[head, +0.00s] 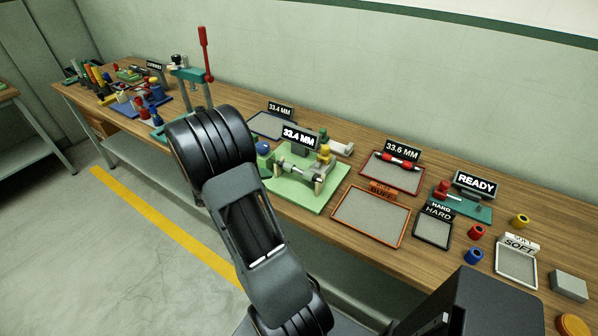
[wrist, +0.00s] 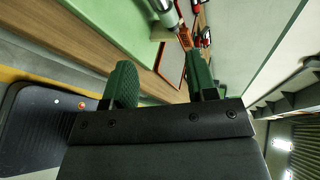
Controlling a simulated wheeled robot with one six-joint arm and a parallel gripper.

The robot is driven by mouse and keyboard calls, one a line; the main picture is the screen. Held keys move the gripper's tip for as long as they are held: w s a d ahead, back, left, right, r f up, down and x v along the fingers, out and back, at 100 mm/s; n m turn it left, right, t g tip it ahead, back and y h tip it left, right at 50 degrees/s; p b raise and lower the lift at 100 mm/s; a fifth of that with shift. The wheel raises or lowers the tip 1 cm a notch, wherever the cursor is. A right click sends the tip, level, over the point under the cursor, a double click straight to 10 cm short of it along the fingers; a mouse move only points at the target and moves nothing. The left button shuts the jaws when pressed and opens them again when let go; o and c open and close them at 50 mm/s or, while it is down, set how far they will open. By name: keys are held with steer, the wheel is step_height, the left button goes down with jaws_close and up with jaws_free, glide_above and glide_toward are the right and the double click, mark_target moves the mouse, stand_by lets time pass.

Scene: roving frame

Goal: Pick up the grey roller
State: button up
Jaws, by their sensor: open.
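A grey cylinder (wrist: 168,14) also shows at the top edge of the wrist view, beyond my fingertips and partly cut off. My gripper (wrist: 160,60) is open, with its two dark green fingers apart and nothing between them. In the head view I cannot make out the gripper; my black arm stands in front of the bench.
The wooden bench (head: 450,255) runs along the wall. Trays marked 33.6 MM (head: 408,180), BUFF (head: 370,218), HARD (head: 432,231) and SOFT (head: 516,266) stand to the right. A red-handled press (head: 205,55) rises at the left. A red roller (head: 398,160) lies in the 33.6 MM tray.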

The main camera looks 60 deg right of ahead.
steer(key=d+f+n, duration=0.1)
steer(key=d+n, duration=0.1)
glide_toward(297, 172)
steer(key=d+f, duration=0.1)
steer(key=s+d, duration=0.1)
steer(key=d, duration=0.1)
steer(key=shift+s+f+n+h+p, duration=0.25)
steer(key=shift+f+n+h+p, duration=0.1)
steer(key=shift+f+n+h, duration=0.05)
steer(key=shift+p+x, duration=0.7)
steer(key=shift+x, duration=2.45)
steer(key=shift+w+f, duration=0.1)
steer(key=shift+w, duration=0.05)
steer(key=shift+c, duration=0.3)
jaws_close()
